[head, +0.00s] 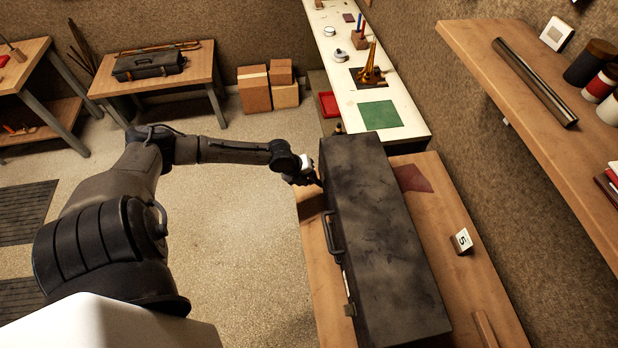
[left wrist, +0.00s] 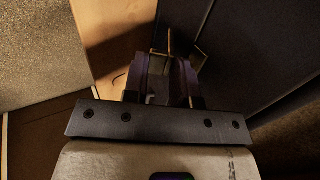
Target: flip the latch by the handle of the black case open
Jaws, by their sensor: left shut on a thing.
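The black case (head: 375,220) lies closed on the wooden bench, its long side with the handle (head: 332,235) facing left. My left gripper (head: 316,181) is at the far part of the same side, beyond the handle. In the left wrist view, my left gripper (left wrist: 167,72) is shut on a small latch (left wrist: 176,47) at the case's side (left wrist: 235,50). The fingers hide much of this latch, and I cannot tell its angle. My right gripper is not in view.
The wooden bench (head: 478,290) carries a small numbered card (head: 461,241) and a dark red cloth (head: 411,178) right of the case. A white worktop (head: 335,70) with a green mat (head: 379,114) lies beyond. A shelf (head: 545,130) overhangs at right.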

